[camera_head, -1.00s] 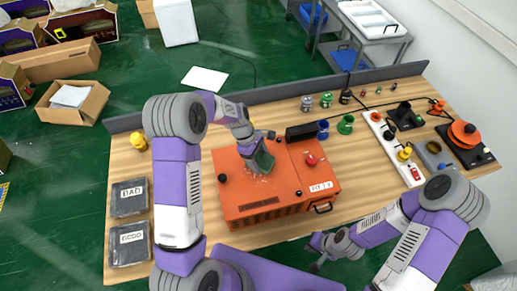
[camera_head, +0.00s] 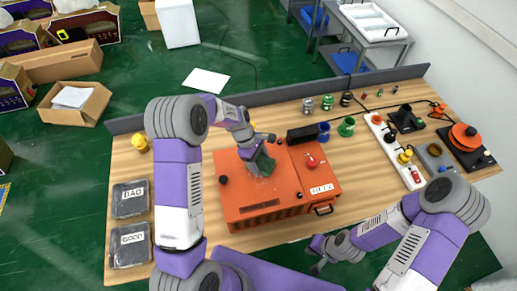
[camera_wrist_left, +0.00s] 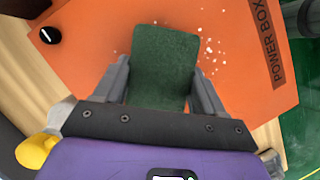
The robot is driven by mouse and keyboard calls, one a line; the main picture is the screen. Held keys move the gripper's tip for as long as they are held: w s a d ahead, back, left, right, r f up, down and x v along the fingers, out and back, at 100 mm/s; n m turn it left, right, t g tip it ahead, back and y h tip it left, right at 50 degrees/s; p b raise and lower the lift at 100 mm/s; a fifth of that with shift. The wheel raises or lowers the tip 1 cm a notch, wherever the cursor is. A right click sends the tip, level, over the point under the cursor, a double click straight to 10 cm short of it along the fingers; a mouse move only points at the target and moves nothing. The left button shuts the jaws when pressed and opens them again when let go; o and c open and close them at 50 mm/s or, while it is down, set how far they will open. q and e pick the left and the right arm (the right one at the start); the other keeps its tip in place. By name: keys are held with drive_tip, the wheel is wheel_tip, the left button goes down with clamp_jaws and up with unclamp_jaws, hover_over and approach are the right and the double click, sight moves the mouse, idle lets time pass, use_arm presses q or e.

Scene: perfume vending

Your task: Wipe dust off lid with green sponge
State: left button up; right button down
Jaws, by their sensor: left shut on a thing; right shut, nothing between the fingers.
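The green sponge (camera_wrist_left: 165,60) is between the fingers of my left gripper (camera_wrist_left: 160,85), which is shut on it. In the head view the sponge (camera_head: 263,165) is at the top of the orange power box, over its lid (camera_head: 238,190). Whether it touches the lid I cannot tell. White dust specks (camera_wrist_left: 208,45) lie on the orange surface to the right of the sponge in the left wrist view. My right gripper (camera_head: 316,254) is shut and empty, low in front of the table's front edge.
A red knob (camera_head: 312,161) and a black knob (camera_head: 223,180) stand on the box. Black BAD (camera_head: 130,198) and GOOD (camera_head: 130,245) trays lie at left. Blue (camera_head: 323,131) and green (camera_head: 346,127) cups stand behind the box. A white power strip (camera_head: 395,152) is at right.

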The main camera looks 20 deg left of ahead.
sight(266, 163)
use_arm(q)
wheel_tip(266, 163, up, 2)
drive_tip(key=shift+w+r+p, duration=0.1)
drive_tip(key=shift+r+p, duration=0.1)
drive_tip(key=shift+p, duration=0.1)
wheel_tip(266, 163, up, 3)
drive_tip(key=shift+d+f+p, duration=0.1)
drive_tip(key=shift+p, duration=1.05)
drive_tip(key=shift+r, duration=1.3)
drive_tip(key=shift+f, duration=0.1)
